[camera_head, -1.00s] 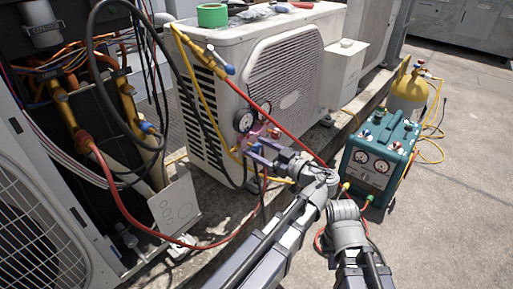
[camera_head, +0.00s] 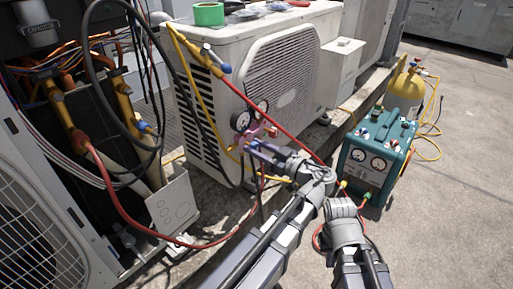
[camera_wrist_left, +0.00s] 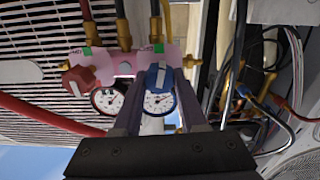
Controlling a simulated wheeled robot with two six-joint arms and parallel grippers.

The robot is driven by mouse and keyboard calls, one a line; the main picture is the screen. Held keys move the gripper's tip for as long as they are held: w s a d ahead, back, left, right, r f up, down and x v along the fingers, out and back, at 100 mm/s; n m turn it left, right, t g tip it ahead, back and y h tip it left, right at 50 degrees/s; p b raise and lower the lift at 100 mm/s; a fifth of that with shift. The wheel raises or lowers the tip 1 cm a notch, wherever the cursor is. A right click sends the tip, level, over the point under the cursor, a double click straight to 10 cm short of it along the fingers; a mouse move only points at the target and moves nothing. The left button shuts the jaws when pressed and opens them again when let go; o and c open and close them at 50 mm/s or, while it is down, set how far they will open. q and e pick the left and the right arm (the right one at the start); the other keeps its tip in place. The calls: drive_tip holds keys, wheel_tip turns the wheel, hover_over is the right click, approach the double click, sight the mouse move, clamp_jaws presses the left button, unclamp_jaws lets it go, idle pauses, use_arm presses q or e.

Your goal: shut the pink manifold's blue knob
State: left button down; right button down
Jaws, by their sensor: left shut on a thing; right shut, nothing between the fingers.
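The pink manifold (camera_wrist_left: 122,63) with two gauges fills the middle of the left wrist view. It also hangs by the louvred condenser's front in the head view (camera_head: 268,131). Its blue knob (camera_wrist_left: 158,77) is at the right of the manifold in the wrist view, in front of one gauge (camera_wrist_left: 158,102). My left gripper (camera_head: 253,149) reaches the manifold, and its fingers (camera_wrist_left: 159,98) are closed on both sides of the blue knob. A red knob (camera_wrist_left: 78,80) is at the manifold's other end, apart from the fingers. My right arm's fingers are hidden; only its links show.
A teal recovery machine (camera_head: 366,162) stands right of my arms, with a yellow cylinder (camera_head: 405,95) behind it. Red, yellow and black hoses hang around the manifold. The large condenser (camera_head: 290,30) is behind it; an opened unit is at left.

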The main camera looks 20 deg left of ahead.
use_arm(q)
drive_tip(key=m, duration=0.5)
idle(0.3)
drive_tip(key=shift+c, duration=2.3)
unclamp_jaws()
